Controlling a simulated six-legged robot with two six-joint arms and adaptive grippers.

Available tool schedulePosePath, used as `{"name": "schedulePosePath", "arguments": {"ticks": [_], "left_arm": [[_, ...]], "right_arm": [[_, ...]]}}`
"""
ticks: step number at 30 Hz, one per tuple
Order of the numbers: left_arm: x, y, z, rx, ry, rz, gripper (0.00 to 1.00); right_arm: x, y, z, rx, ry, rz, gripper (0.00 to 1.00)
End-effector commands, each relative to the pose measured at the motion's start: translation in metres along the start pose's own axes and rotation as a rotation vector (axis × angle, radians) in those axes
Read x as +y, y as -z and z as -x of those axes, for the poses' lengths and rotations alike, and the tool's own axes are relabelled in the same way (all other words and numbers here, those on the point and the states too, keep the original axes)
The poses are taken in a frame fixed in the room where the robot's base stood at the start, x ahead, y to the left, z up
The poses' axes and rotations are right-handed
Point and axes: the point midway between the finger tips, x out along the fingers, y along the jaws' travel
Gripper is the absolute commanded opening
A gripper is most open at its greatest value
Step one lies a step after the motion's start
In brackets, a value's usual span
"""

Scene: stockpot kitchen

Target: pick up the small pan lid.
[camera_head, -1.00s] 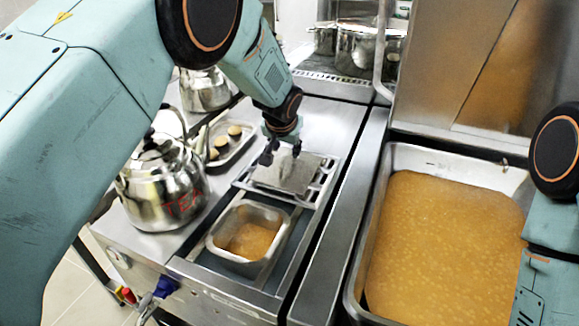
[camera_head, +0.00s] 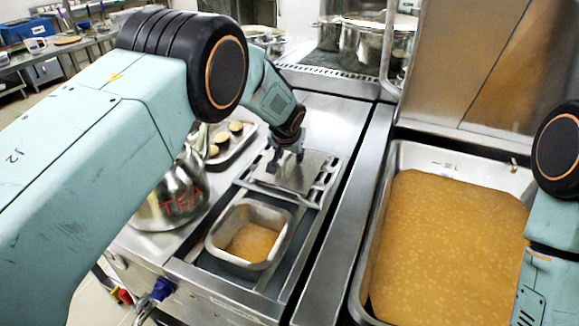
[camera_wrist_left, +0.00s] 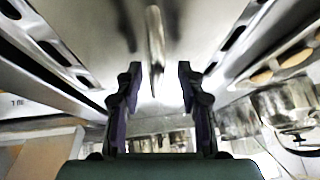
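The small pan lid (camera_head: 312,172) is a flat grey metal plate lying on a slotted metal frame (camera_head: 330,190) behind a small metal pan (camera_head: 212,245) of orange-brown contents. My left gripper (camera_head: 285,163) points down at the lid in the head view. In the left wrist view my left gripper (camera_wrist_left: 160,75) is open, with its two dark fingers apart. The lid's upright handle (camera_wrist_left: 155,45) shows in the gap between them, touching neither finger. The handle is mostly hidden behind the gripper in the head view. My right gripper is out of view.
A steel kettle marked TEA (camera_head: 178,205) stands left of the small pan, partly behind my left arm. A tray of round brown items (camera_head: 236,127) lies behind it. A large vat of orange-brown liquid (camera_head: 445,240) is at the right. Large pots (camera_head: 372,52) stand at the back.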

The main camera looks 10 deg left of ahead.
Motion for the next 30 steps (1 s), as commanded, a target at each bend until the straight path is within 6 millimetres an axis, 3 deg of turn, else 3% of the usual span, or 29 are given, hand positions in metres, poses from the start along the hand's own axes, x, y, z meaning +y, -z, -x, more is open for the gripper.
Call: {"name": "schedulePosePath", "arguments": {"ticks": [10,24,30], "left_arm": [[-0.0005,0.002,-0.0061,0.0,0.0,0.0,0.39],[-0.0003,0.0022,-0.0058,0.001,0.0,-0.001,0.0],[-0.0003,0.0022,-0.0057,0.001,0.0,-0.001,0.0]], "right_arm": [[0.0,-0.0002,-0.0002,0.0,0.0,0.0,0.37],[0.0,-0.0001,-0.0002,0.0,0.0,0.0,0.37],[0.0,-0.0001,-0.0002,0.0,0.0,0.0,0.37]]}}
